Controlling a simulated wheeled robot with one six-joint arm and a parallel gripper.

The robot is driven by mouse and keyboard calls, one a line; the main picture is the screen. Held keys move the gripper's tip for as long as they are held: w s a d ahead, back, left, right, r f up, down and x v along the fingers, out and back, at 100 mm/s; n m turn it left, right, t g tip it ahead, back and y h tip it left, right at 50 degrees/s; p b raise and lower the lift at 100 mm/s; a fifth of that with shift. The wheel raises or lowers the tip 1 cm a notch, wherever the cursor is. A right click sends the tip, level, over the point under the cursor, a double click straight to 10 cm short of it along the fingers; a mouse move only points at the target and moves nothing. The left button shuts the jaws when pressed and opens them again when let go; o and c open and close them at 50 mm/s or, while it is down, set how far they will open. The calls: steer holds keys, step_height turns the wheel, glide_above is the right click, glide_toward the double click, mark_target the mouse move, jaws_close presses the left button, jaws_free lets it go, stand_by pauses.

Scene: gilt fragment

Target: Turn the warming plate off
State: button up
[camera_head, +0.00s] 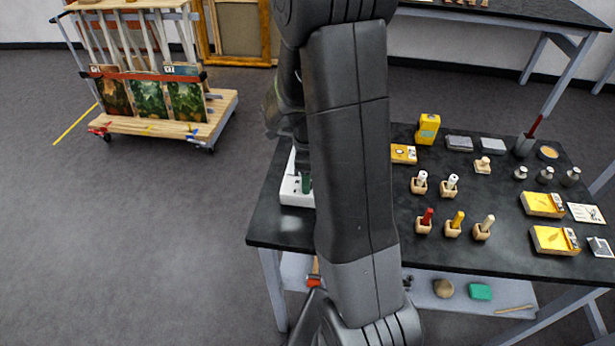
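A white, box-like unit (292,190) stands at the left end of the black table, partly hidden behind my arm. It may be the warming plate, but too little of it shows to be sure. A small dark green part (306,184) shows at it, right by the arm's edge; I cannot tell whether it is a switch or a separate thing. My arm rises through the middle of the view, and its dark wrist part shows above and behind the unit. My gripper's fingers are hidden behind the arm.
The black table (480,258) also holds yellow boxes (428,128), small wooden holders with coloured pegs (452,225), metal weights (546,175) and cards. A shelf below holds a green block (480,291). A wooden cart with paintings (150,130) stands back left. Floor at left is clear.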

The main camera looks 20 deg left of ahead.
steer(key=c, duration=0.7)
